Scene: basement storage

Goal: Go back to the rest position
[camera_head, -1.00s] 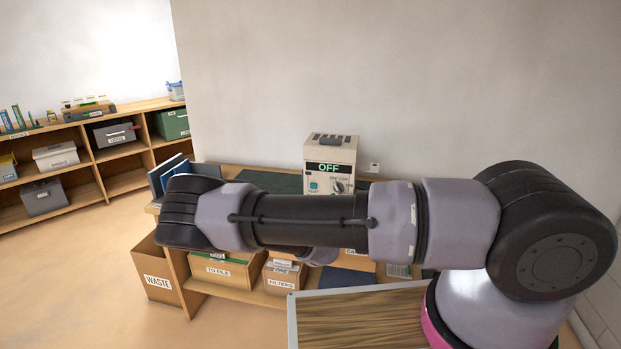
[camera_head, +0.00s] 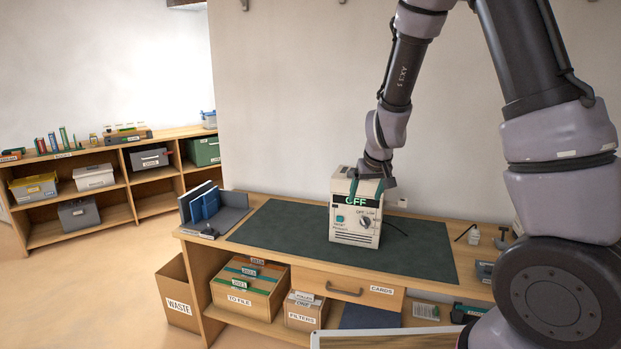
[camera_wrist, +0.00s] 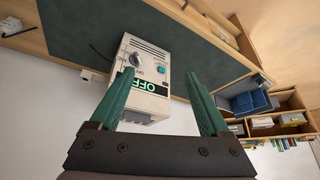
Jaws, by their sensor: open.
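My gripper (camera_head: 368,190) points down at the top front of a cream box-shaped device (camera_head: 345,232) in the head view. The device stands on the bench, with a lit green OFF display, a knob and a teal button. In the wrist view my gripper (camera_wrist: 161,74) has its two green fingers spread apart, with nothing held between them. The device (camera_wrist: 150,102) shows beyond the fingers, partly covered by the left one. I cannot tell whether a finger touches it.
The device stands on a dark mat (camera_head: 280,222) on a wooden bench. Blue binders (camera_head: 203,204) stand at its left end; small items lie at its right. A waste box (camera_head: 178,296) is on the floor at left. Wooden shelves (camera_head: 130,190) with bins stand farther left, beyond open floor.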

